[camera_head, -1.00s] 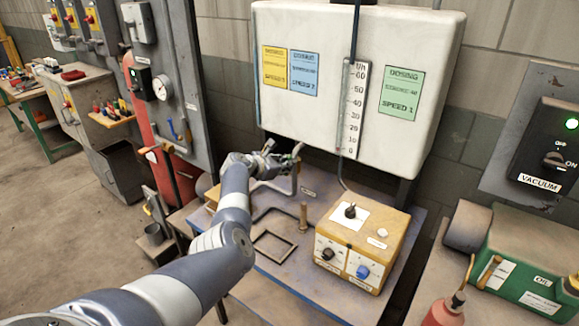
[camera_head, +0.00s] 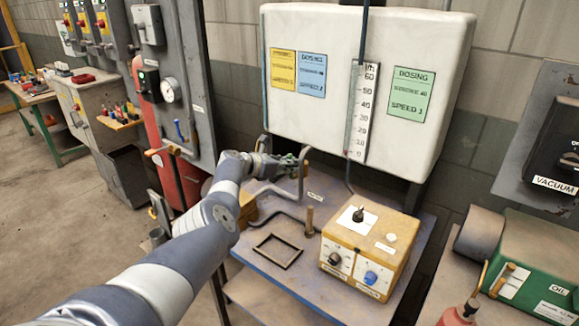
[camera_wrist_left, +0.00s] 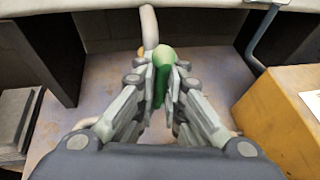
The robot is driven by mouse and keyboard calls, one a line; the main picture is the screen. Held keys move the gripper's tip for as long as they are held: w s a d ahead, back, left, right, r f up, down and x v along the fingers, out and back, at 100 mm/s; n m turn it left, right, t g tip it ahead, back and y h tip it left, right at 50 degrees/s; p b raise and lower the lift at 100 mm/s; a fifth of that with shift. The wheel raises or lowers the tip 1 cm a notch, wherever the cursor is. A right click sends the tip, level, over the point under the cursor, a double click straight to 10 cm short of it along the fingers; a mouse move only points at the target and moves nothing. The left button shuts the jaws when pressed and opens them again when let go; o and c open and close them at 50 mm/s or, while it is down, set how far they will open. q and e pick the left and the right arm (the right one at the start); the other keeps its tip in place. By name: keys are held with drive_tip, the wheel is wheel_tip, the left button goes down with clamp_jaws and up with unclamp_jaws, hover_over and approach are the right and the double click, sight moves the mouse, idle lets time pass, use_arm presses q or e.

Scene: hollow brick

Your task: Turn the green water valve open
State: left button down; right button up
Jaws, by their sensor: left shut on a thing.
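The green valve handle (camera_wrist_left: 163,62) shows between the fingers in the left wrist view, below a pale pipe (camera_wrist_left: 149,28). My left gripper (camera_wrist_left: 164,80) is shut on the green handle, with a finger on each side of it. In the head view my left gripper (camera_head: 292,164) is at the pipework over the bench, under the left part of the white tank. The handle is mostly hidden there by the gripper, and I cannot tell its exact turn angle. My right gripper is in neither current view.
A yellow control box (camera_head: 372,250) with knobs stands right of the gripper on the blue-grey bench (camera_head: 310,278). The white tank (camera_head: 350,45) hangs above with a scale (camera_head: 361,110). A wooden peg (camera_head: 309,220) and a dark square frame (camera_head: 277,250) are nearer me.

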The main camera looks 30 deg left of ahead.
use_arm(q)
drive_tip(key=shift+w+r, duration=0.15)
drive_tip(key=shift+r, duration=0.2)
drive_tip(key=c, duration=1.8)
unclamp_jaws()
drive_tip(key=shift+o, duration=0.6)
drive_tip(key=shift+f, duration=0.2)
drive_tip(key=shift+a, duration=0.1)
drive_tip(key=v, duration=1.1)
drive_tip(key=shift+s, duration=0.45)
drive_tip(key=shift+r, duration=0.1)
